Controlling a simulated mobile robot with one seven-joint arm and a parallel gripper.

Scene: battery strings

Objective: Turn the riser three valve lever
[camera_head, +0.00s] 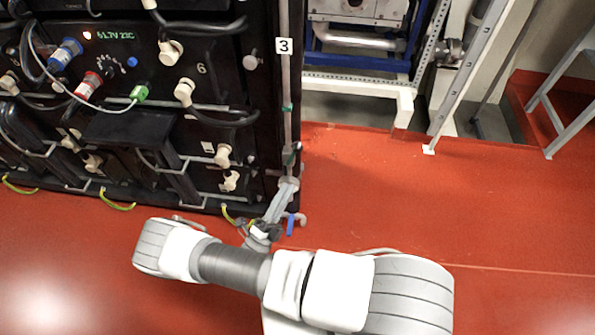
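The riser marked 3 (286,75) is a thin grey vertical pipe along the right edge of the black battery rack. A dark fitting (291,156) sits low on it; I cannot make out a lever there. Near the floor, a small blue lever-like part (290,226) hangs beside a pale pipe elbow (299,218). My gripper (289,183) reaches up from my grey and white arm to the lower riser, just below the dark fitting. Its fingertips are small and overlap the pipe in view, so contact and opening cannot be told.
The black battery rack (130,118) with cables, plugs and a lit display fills the left. A white-framed unit (350,83) stands at the back. A grey ladder-like post (462,75) stands right of it. Red floor (400,195) is clear to the right.

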